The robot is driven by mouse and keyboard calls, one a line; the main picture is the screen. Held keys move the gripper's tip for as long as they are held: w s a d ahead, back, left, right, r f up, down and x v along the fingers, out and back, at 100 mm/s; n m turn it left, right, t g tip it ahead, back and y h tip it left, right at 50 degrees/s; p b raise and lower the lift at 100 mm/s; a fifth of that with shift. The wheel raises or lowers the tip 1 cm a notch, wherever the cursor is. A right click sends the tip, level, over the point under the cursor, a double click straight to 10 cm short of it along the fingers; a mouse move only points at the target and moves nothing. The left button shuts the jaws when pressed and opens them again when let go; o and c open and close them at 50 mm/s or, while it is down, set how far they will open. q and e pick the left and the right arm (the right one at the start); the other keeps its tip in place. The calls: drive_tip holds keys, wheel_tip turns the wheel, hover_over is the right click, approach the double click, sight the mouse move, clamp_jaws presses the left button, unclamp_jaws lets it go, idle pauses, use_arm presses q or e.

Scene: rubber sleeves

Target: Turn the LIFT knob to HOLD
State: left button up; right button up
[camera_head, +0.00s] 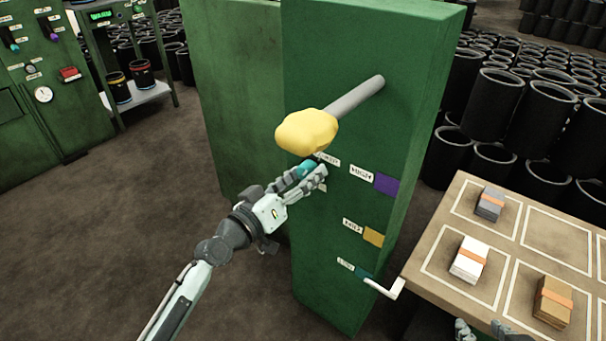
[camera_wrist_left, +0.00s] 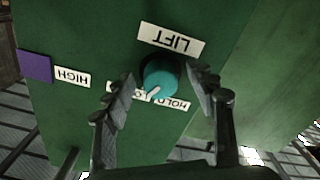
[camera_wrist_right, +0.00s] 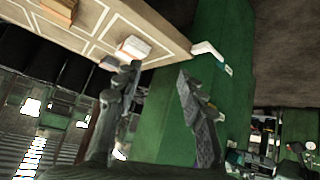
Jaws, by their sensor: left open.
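The teal LIFT knob (camera_wrist_left: 160,78) is on the green cabinet face, below the yellow lump in the head view, where it (camera_head: 307,166) is partly covered by my gripper. In the left wrist view its LIFT label (camera_wrist_left: 172,40) appears upside down. The knob's white pointer aims down-left there, between the HOLD label (camera_wrist_left: 176,103) and a partly hidden label. My left gripper (camera_wrist_left: 158,85) is open, with one finger on each side of the knob; contact is unclear. My right gripper (camera_wrist_right: 158,85) is open and empty, near the table's front edge.
A yellow lump (camera_head: 306,132) on a grey rod (camera_head: 357,97) sticks out above the knob. Purple (camera_head: 387,184) and ochre (camera_head: 373,236) patches and a white lever (camera_head: 386,288) lie on the cabinet's right side. A table (camera_head: 512,204) with banded stacks stands at right.

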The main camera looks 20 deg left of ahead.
use_arm(q)
drive_tip(key=shift+c, duration=0.2)
drive_tip(key=c, duration=1.1)
drive_tip(key=n+p, duration=0.2)
drive_tip(key=n, duration=0.4)
drive_tip(key=shift+r, duration=0.15)
drive_tip(key=shift+n, duration=0.6)
drive_tip(key=n+p, duration=0.1)
drive_tip(key=n, duration=0.3)
drive_tip(key=shift+n, duration=0.3)
use_arm(e)
drive_tip(key=s+d+f+m+g+h, duration=0.1)
drive_tip(key=s+d+f+g+h, duration=0.1)
drive_tip(key=s+d+f+g, duration=0.3)
drive_tip(key=s+d+f, duration=0.1)
drive_tip(key=s+d, duration=0.1)
drive_tip(key=s, duration=0.1)
drive_tip(key=shift+s+d+f+g, duration=0.2)
drive_tip(key=shift+d+f+g, duration=0.1)
drive_tip(key=shift+f+g, duration=0.1)
use_arm(q)
drive_tip(key=o, duration=1.1)
drive_tip(key=shift+o, duration=0.2)
